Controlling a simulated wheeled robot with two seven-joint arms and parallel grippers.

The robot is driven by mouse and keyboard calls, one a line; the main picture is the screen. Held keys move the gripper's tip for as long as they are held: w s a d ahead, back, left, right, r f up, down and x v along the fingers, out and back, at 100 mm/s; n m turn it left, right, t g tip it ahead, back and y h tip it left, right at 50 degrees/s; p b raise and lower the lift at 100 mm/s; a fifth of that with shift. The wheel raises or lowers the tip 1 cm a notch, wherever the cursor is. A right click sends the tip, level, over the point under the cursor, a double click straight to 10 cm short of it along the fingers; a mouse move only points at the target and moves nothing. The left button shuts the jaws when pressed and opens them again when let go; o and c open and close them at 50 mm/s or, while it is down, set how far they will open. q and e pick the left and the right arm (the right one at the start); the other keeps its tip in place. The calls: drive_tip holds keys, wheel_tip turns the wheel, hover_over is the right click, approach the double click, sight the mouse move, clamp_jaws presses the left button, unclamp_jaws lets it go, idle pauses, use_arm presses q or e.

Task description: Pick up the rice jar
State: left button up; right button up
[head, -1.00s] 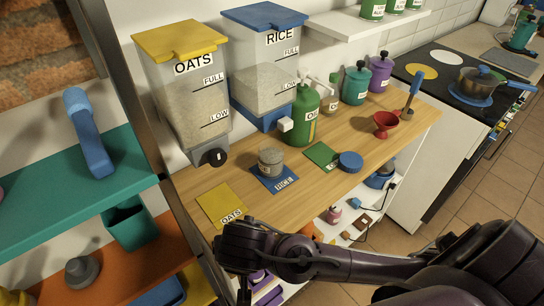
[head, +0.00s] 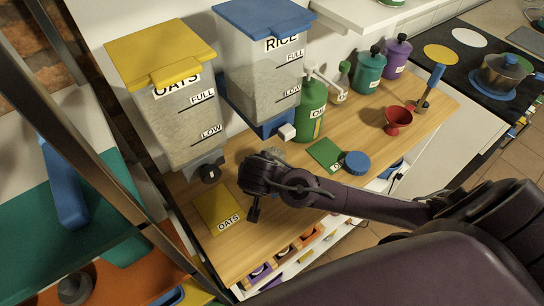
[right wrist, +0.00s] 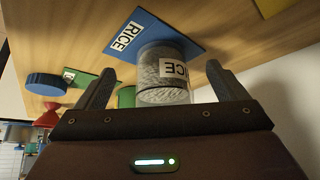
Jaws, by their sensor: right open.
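The rice jar (right wrist: 163,72), clear with a white RICE label and grey grain, stands on the blue RICE mat (right wrist: 178,28) in the right wrist view. My right gripper (right wrist: 160,68) is open, with one finger on each side of the jar and visible gaps between. In the head view, my right gripper (head: 253,207) is over the counter and hides most of the jar; only a bit of its top (head: 275,153) shows behind the wrist. The blue mat is hidden there. My left gripper is not in view.
The oats dispenser (head: 172,120) and rice dispenser (head: 262,85) stand behind the jar. A yellow OATS mat (head: 217,207) lies left of my gripper. A green bottle (head: 310,112), green mat (head: 325,152), blue lid (head: 356,162) and red funnel (head: 398,120) are to the right.

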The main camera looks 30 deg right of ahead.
drive_tip(key=shift+w+d+r+p, duration=0.15)
drive_tip(key=shift+w+d+p, duration=0.3)
drive_tip(key=shift+w, duration=0.1)
drive_tip(key=shift+w+d+r+p, duration=0.1)
drive_tip(key=shift+w+d+p, duration=0.25)
drive_tip(key=shift+w, duration=0.2)
drive_tip(key=shift+w+d+p, duration=0.45)
drive_tip(key=shift+w, duration=0.1)
drive_tip(key=p+x, duration=0.1)
drive_tip(key=x, duration=0.1)
drive_tip(key=shift+f, duration=0.35)
drive_tip(key=shift+w+d+f, duration=0.1)
drive_tip(key=shift+f, duration=0.15)
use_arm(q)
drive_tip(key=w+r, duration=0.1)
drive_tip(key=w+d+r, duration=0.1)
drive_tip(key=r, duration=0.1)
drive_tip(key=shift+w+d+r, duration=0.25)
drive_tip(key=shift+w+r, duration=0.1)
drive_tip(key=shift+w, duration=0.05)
use_arm(e)
drive_tip(key=c, duration=1.3)
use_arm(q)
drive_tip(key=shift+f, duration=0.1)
